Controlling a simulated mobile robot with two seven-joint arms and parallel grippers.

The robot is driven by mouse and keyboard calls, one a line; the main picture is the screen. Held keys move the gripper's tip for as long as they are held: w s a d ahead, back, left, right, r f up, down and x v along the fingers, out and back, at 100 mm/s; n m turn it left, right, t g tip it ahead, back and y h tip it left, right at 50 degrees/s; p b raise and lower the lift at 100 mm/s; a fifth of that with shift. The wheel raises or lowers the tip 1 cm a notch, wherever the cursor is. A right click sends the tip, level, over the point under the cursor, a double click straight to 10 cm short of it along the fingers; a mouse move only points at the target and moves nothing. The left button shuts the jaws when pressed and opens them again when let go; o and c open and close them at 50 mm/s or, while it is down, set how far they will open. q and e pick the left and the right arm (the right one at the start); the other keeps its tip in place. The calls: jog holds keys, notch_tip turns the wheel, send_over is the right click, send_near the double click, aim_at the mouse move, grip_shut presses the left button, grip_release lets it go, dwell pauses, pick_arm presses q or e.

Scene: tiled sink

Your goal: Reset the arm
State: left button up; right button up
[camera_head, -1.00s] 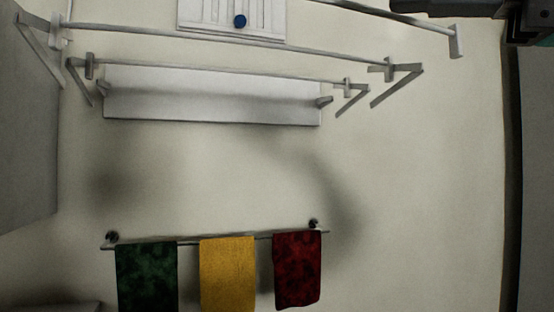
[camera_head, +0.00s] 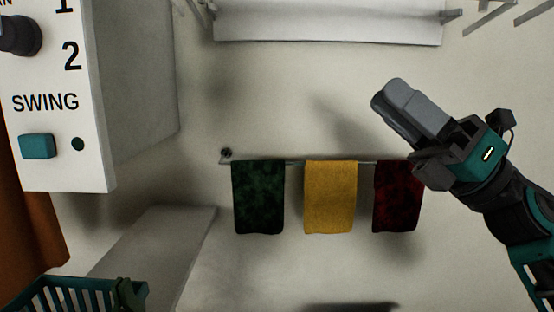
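My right gripper (camera_head: 388,98) is raised at the right of the head view, in front of the wall, on an arm that comes in from the lower right. Its two grey fingers lie together, with no gap or held thing visible between them. It overlaps the top right of the red towel (camera_head: 396,200) in the picture, and I cannot tell how far in front of it the gripper is. My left gripper is not in view.
A towel bar (camera_head: 293,161) holds a green towel (camera_head: 258,198), a yellow towel (camera_head: 331,197) and the red one. A white shelf (camera_head: 328,22) is above. A white "SWING" control panel (camera_head: 90,135) stands close at left. A teal slatted edge (camera_head: 75,292) shows at lower left.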

jog(key=w+d+f+m+t+h+p, duration=0.1)
jog(key=w+d+f+m+t+h, duration=0.15)
jog(key=f+m+t+h, duration=0.55)
jog(key=w+d+f+m+t+h, duration=0.15)
jog(key=w+f+m+t, duration=0.35)
jog(key=m, duration=0.7)
jog(key=s+f+m+g+h+p, duration=0.1)
jog(key=s+f+m+g+h, duration=0.15)
jog(key=f+m+h, duration=1.35)
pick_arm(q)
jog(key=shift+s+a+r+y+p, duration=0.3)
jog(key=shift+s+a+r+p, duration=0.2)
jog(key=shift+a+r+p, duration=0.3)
pick_arm(e)
jog(key=s+f+m+g+y, duration=0.1)
jog(key=s+f+m+g, duration=0.2)
jog(key=s+f, duration=0.5)
jog(key=s+f+m+g+y, duration=0.2)
jog(key=s+f+g, duration=0.3)
jog(key=f, duration=1.2)
jog(key=s+m, duration=0.1)
jog(key=s, duration=0.3)
jog(key=shift+s+a+f, duration=0.2)
jog(key=shift+s+f, duration=0.05)
jog(key=shift+s, duration=0.05)
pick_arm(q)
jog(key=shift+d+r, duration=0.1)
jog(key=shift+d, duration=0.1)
pick_arm(e)
jog(key=shift+y, duration=0.25)
